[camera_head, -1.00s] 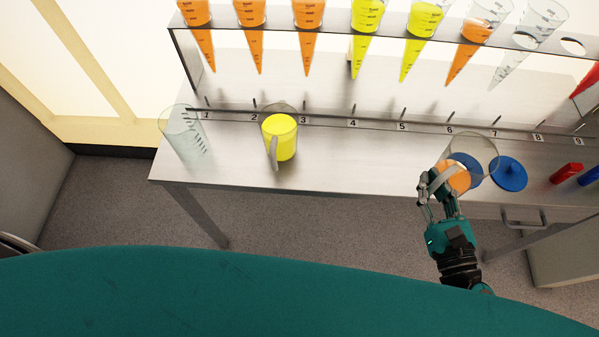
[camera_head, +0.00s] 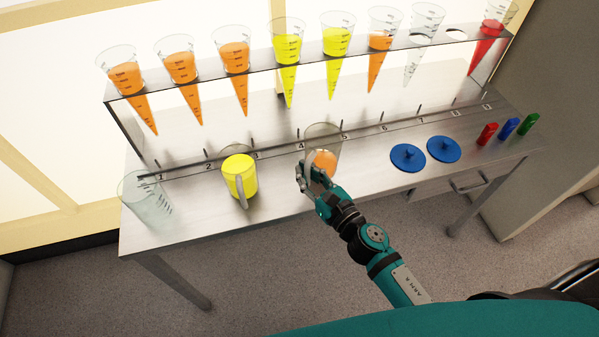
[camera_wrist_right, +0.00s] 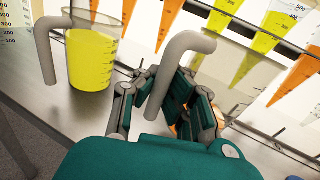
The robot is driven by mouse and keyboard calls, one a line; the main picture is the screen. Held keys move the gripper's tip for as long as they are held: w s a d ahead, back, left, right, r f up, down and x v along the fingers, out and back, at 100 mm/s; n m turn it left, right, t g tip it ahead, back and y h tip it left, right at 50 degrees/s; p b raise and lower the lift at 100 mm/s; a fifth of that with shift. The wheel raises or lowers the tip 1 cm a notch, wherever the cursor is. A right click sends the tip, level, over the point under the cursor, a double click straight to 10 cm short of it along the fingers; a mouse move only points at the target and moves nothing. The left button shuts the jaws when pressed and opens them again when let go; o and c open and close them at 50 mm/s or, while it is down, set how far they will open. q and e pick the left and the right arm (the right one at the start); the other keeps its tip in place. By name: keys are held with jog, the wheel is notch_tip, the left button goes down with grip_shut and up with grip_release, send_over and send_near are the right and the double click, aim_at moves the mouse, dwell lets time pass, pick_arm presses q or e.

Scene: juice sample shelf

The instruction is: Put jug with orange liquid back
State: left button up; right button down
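The jug with orange liquid (camera_head: 322,143) is clear, with a small amount of orange at its bottom, over the table near labels 4 and 5. My right gripper (camera_head: 308,178) is shut on its handle. In the right wrist view the grey handle (camera_wrist_right: 186,46) passes between the fingers (camera_wrist_right: 163,92); the jug's body is largely hidden behind them. I cannot tell whether the jug's base touches the table. My left gripper is not in view.
The jug with yellow liquid (camera_head: 239,175) and an empty clear jug (camera_head: 146,200) stand to the left. A rack (camera_head: 205,84) of graduated cones runs behind. Blue discs (camera_head: 408,157) and small red, blue and green items lie to the right. The table between the jugs is clear.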

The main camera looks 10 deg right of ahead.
jog(key=shift+w+a+f+b, duration=0.25)
jog(key=shift+w+f, duration=0.15)
jog(key=shift+f, duration=0.25)
jog(key=shift+w+a+f+b, duration=0.25)
jog(key=shift+w+f, duration=0.15)
jog(key=shift+f, duration=0.8)
jog(key=shift+f, duration=0.15)
jog(key=c, duration=1.5)
grip_release()
